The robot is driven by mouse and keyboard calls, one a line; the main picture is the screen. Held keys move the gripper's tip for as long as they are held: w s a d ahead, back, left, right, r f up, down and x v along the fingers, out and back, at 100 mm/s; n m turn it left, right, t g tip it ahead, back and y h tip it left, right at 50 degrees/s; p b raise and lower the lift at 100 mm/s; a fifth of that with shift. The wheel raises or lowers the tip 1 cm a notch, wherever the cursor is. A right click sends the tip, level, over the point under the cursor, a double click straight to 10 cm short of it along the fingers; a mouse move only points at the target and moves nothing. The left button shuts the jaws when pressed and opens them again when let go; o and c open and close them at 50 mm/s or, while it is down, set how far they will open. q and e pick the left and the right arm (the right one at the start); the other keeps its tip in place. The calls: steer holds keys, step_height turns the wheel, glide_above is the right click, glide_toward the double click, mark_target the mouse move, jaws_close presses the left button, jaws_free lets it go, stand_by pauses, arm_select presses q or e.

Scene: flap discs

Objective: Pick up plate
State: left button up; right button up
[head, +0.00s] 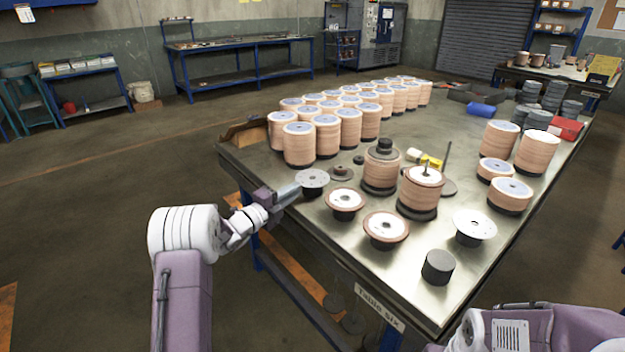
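A round grey metal plate (312,177) with small holes lies near the left edge of the metal table (440,290). My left gripper (295,187) reaches in over the table's edge. Its tip is right at the near left rim of this plate. I cannot tell whether the fingers are around the rim or only beside it. A similar pale plate (474,223) sits on a dark base at the right front. Part of my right arm shows at the bottom right; its gripper is out of view.
Tall stacks of tan discs (299,145) fill the table's far left. Disc stacks on dark bases (420,190) stand to the right of the plate. Two low spools (386,228) and a black cylinder (438,266) are near the front.

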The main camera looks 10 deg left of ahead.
mark_target(301, 174)
arm_select(q)
steer(key=x, duration=0.4)
steer(key=shift+w+d, duration=0.1)
jaws_close()
stand_by(1.1)
stand_by(0.3)
steer(key=shift+r, duration=0.4)
step_height(301, 174, up, 3)
steer(key=shift+p, duration=0.5)
steer(key=w+d+r+p, duration=0.1)
steer(key=w+d+r, duration=0.1)
steer(key=d+r, duration=0.5)
steer(key=shift+w+d, duration=0.35)
steer(key=shift+d, duration=1.8)
